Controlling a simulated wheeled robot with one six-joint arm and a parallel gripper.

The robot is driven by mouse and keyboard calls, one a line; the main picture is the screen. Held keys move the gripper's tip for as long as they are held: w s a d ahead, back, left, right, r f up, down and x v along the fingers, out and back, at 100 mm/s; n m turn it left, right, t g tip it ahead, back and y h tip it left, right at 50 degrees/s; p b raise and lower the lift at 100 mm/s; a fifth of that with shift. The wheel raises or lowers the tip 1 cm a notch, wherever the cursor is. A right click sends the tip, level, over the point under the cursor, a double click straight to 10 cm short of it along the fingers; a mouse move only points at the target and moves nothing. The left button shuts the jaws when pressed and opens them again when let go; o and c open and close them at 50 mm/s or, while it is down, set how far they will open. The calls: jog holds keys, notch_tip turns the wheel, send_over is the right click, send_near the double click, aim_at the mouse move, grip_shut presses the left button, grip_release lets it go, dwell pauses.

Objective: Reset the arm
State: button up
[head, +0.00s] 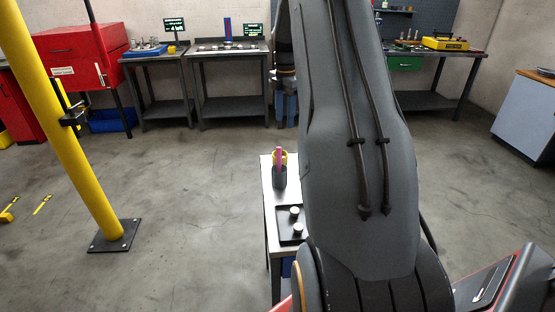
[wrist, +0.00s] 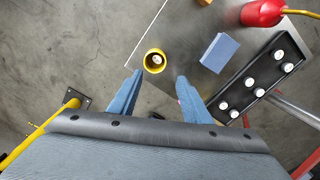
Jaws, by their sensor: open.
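My gripper (wrist: 158,88) shows in the wrist view with its two blue fingers apart and nothing between them. It hangs above and beside the near edge of a small table (wrist: 150,35). In the head view the gripper (head: 285,118) shows partly behind my raised arm, its blue fingers pointing down. My arm (head: 350,150) rises through the right half of the head view and hides part of the small table.
The small table bears a yellow-rimmed cup (wrist: 148,67), a blue block (wrist: 219,53), a black tray (wrist: 238,88) with several white pieces and a red object (wrist: 262,12). A yellow post (head: 70,140) stands left. Workbenches (head: 225,62) line the back; open floor lies between.

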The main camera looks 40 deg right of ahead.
jog(key=s+a+m, duration=0.4)
jog(key=a, duration=0.8)
jog(key=s+a+m, duration=0.4)
jog(key=a+m, duration=0.1)
jog(key=a, duration=0.7)
jog(key=s+a+f+m+t, duration=0.1)
jog(key=s+a+f+m, duration=0.2)
jog(key=s+a+m, duration=0.5)
jog(key=s+a, duration=0.5)
jog(key=s, duration=0.4)
jog(key=shift+a, duration=0.4)
jog(key=shift+w, duration=0.1)
